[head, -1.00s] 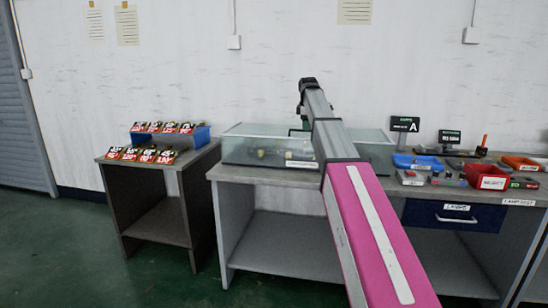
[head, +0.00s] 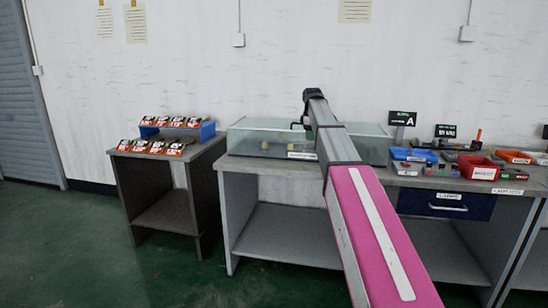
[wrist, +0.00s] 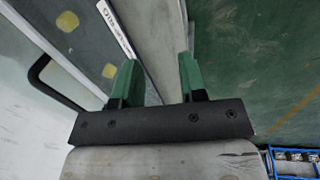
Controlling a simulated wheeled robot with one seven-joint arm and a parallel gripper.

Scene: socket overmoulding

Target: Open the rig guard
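The rig guard (head: 252,139) is a clear, box-shaped cover on the grey bench, and it looks closed. My arm crosses in front of it, so its middle is partly hidden in the head view. In the wrist view a clear pane of the guard (wrist: 70,52) fills the upper left, with a black bar handle (wrist: 38,72) left of my fingers. My gripper (wrist: 158,75) has two green fingers spread apart with nothing between them. It is beside the guard's labelled front edge (wrist: 118,28), apart from the handle. The head view hides the fingers behind my arm.
A dark side table (head: 167,156) with a blue bin and several red-and-black cards stands left of the bench (head: 260,168). Blue tray (head: 412,155), red bin (head: 478,168) and sign A (head: 402,118) are to the right. Open green floor lies in front.

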